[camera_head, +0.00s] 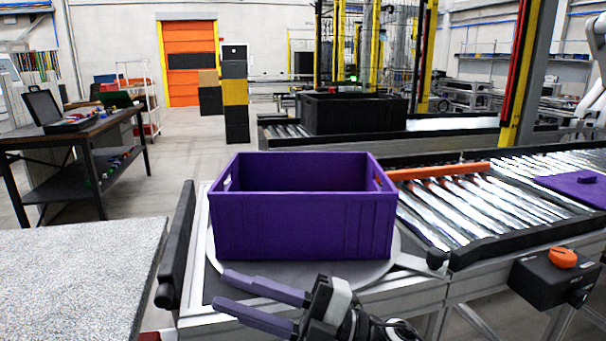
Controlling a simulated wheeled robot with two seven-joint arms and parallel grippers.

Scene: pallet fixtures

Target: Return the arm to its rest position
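My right gripper (224,290) comes in from the bottom of the head view, with two purple fingers pointing left. The fingers are apart, and no object shows between them. The gripper is in front of the near wall of a purple crate (300,228), over the near edge of the surface that bears the crate. The crate stands upright on a round grey plate (390,262). Its floor is hidden by the near wall. My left gripper is not in view.
A speckled grey tabletop (75,275) is at left, with a black upright bar (176,245) beside the crate. A roller conveyor (460,205) with a purple flat piece (578,187) runs right. A black box with an orange knob (556,276) sits at front right.

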